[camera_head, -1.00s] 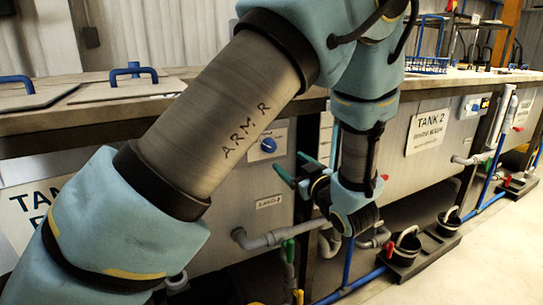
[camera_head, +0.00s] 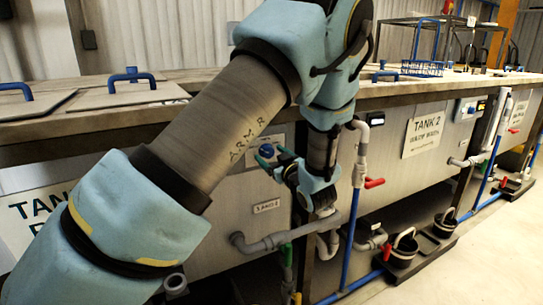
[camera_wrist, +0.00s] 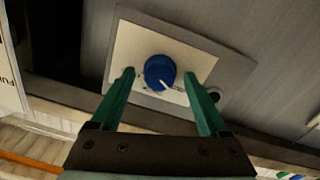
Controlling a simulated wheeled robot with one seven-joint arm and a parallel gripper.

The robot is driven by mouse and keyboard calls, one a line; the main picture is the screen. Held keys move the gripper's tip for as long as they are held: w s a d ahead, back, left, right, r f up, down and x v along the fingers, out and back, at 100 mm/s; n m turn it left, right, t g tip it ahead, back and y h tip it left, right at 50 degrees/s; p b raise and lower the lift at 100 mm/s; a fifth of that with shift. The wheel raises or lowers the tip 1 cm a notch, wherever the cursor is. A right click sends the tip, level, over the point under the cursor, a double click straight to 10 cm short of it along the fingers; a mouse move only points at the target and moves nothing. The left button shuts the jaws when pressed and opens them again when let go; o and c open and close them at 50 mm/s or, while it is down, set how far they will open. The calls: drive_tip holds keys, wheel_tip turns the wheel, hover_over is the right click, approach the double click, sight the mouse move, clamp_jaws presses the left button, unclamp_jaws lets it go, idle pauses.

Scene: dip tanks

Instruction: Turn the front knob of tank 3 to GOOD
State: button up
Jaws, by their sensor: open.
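The blue knob (camera_wrist: 160,72) sits on a pale plate (camera_wrist: 128,47) on the grey tank front. A white pointer mark shows on it, but the lettering around it is too small to read. In the wrist view my gripper (camera_wrist: 160,82) is open, with one green finger on each side of the knob and a gap to both; touching is not seen. In the head view the knob (camera_head: 266,151) shows just beyond the fingertips of my gripper (camera_head: 267,156). The tank's sign (camera_head: 40,215) is partly hidden by my arm, so its number cannot be read.
Grey pipes (camera_head: 270,241) and a blue pipe with a red-handled valve (camera_head: 374,183) run close to my gripper. The worktop edge (camera_head: 220,118) overhangs above the knob. Tank 2's sign (camera_head: 423,133) is to the right, and open floor lies at the lower right.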

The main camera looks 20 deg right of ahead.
clamp_jaws()
idle(0.5)
drive_tip(key=shift+m+p, duration=0.4)
drive_tip(key=m+p, duration=1.3)
drive_tip(key=m, duration=0.9)
drive_tip(key=shift+d+y, duration=0.1)
drive_tip(key=shift+y, duration=0.3)
drive_tip(key=shift+m, duration=0.4)
unclamp_jaws()
